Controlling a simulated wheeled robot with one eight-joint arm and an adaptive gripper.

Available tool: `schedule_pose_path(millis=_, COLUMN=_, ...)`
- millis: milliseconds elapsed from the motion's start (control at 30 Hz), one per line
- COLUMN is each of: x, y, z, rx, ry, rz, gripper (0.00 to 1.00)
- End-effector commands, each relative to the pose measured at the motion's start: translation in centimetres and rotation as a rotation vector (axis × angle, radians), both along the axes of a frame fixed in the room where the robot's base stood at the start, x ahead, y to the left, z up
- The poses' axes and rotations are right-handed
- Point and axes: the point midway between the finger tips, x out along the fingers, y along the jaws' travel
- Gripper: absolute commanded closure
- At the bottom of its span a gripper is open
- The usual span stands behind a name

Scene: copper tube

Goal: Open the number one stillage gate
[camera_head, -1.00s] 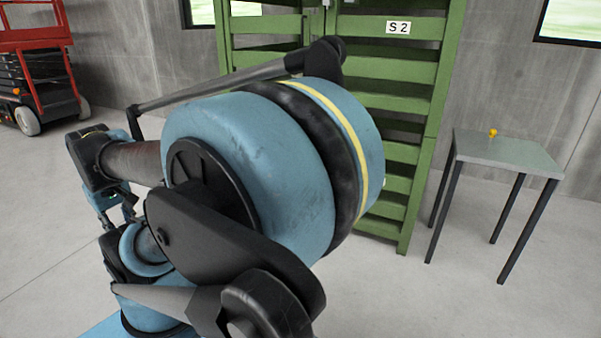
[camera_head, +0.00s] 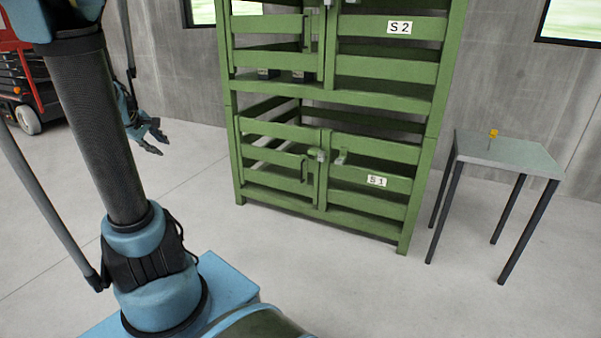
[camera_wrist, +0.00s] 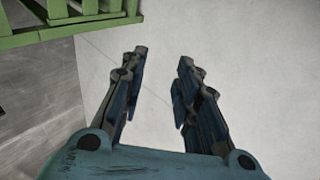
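The lower green stillage carries the S1 label (camera_head: 377,181) on the right part of its slatted front. Its gate (camera_head: 277,160) at the left of the front is closed, with a vertical handle (camera_head: 304,170) and a latch (camera_head: 318,155) beside the middle post. My gripper (camera_head: 155,142) is left of the stillage, apart from it, in the head view. In the wrist view my gripper (camera_wrist: 160,85) is open and empty above the floor, with green slats (camera_wrist: 70,20) at the upper left.
The S2 stillage (camera_head: 399,27) stands on top of S1. A small grey table (camera_head: 510,155) with a yellow-headed item (camera_head: 493,134) stands at the right. A red lift (camera_head: 28,90) is at the far left. The floor in front is clear.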

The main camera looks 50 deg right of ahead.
Motion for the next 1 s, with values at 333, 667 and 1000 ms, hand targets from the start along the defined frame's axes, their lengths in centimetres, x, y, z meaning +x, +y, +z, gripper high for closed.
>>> schedule_pose_path(millis=333, x=6.2, y=-11.0, z=-0.5, rx=-0.219, ry=0.086, rz=0.057, gripper=0.71)
schedule_pose_path(millis=667, x=10.0, y=-21.7, z=-3.0, rx=-0.418, ry=0.212, rz=0.115, gripper=0.71)
schedule_pose_path(millis=1000, x=11.5, y=-32.6, z=-7.5, rx=-0.604, ry=0.383, rz=0.173, gripper=0.71)
